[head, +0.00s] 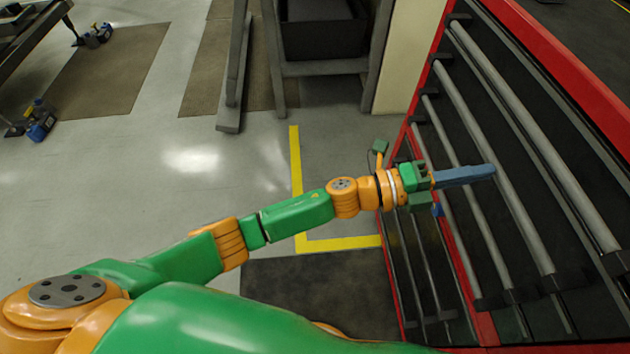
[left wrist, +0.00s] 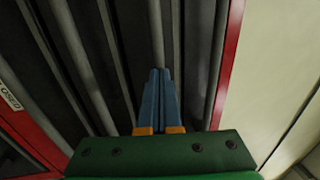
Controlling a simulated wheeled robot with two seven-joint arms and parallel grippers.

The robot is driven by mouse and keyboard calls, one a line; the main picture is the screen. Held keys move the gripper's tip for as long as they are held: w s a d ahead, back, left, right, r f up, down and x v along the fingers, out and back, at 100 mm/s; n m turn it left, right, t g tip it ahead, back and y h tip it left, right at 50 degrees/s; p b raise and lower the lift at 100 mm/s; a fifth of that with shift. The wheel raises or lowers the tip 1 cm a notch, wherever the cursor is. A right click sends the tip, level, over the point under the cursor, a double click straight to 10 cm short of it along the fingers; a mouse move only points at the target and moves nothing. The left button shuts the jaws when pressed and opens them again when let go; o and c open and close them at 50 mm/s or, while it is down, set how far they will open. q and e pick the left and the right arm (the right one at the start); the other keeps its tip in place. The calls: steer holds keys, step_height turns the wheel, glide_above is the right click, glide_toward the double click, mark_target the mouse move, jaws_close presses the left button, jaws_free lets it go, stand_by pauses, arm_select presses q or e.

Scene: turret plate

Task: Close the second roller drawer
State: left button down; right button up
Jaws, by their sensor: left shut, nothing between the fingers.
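A red tool cabinet (head: 555,40) with black drawers and long grey bar handles fills the right of the head view. The second drawer's handle (head: 490,160) is a long grey bar running down the drawer front; I cannot tell for sure how far any drawer stands out. My left gripper (head: 493,170) is shut and empty, its blue fingers pointing at the drawer fronts. In the left wrist view the shut fingers (left wrist: 162,75) lie over the dark drawer fronts and grey bars (left wrist: 155,30). Whether they touch a drawer is unclear. My right gripper is not in view.
A red cabinet edge (left wrist: 229,60) and a cream wall (left wrist: 280,70) show in the left wrist view. A dark shelf or cart (head: 322,68) stands at the back. Yellow floor tape (head: 340,243) and a dark mat (head: 305,290) lie by the cabinet. The floor to the left is open.

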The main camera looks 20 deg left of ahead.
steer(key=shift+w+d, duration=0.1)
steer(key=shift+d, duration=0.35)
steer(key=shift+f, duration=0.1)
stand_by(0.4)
